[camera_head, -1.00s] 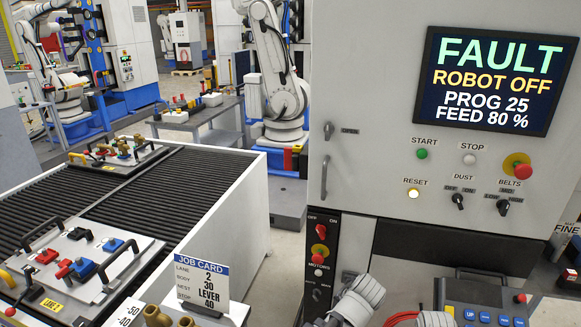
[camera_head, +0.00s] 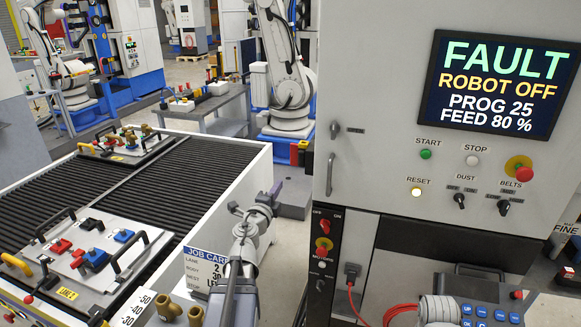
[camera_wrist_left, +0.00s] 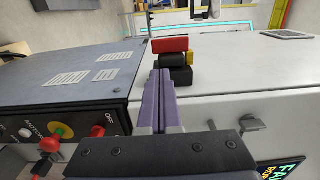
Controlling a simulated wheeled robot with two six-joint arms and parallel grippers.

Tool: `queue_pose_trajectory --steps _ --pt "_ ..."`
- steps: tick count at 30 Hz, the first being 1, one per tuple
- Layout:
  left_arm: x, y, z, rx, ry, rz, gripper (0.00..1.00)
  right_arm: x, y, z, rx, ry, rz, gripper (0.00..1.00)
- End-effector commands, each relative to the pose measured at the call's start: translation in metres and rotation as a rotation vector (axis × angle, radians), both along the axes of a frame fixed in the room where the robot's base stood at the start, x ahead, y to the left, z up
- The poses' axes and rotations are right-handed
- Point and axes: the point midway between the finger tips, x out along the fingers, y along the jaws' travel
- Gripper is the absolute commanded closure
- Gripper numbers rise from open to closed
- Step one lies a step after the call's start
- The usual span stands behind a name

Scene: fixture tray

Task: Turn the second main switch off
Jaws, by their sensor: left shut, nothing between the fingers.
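A red rotary switch (camera_head: 325,226) marked OFF and ON sits at the top of the narrow black panel (camera_head: 319,270) on the grey cabinet's lower left. The pictures do not show clearly whether this is the second main switch, and its setting is too small to read. My left gripper (camera_head: 277,188) is raised to the left of the cabinet, apart from the panel. Its fingers are shut and empty; they also show in the left wrist view (camera_wrist_left: 158,86). There the black panel (camera_wrist_left: 75,138) lies at lower left. My right gripper is not in view.
A yellow-ringed red stop button (camera_head: 323,245) sits just below the switch. A plug (camera_head: 352,271) with a red cable is beside the panel. The ribbed conveyor (camera_head: 190,175) and job card (camera_head: 206,263) are at left. A red-topped black block (camera_wrist_left: 171,46) stands beyond my fingers.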

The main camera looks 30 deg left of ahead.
Motion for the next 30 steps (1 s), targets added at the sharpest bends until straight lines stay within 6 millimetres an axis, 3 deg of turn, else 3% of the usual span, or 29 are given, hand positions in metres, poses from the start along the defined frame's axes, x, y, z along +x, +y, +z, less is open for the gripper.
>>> queue_pose_trajectory --steps 5,21,30 --pt "0.013 0.004 0.0 -0.001 0.0 0.001 1.0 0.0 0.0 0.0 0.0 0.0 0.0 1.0" --pt "0.11 0.027 0.0 -0.003 -0.002 0.001 1.0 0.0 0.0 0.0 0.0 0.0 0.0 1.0" --pt "0.135 0.032 0.0 -0.003 -0.002 0.002 1.0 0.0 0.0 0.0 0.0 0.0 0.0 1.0"
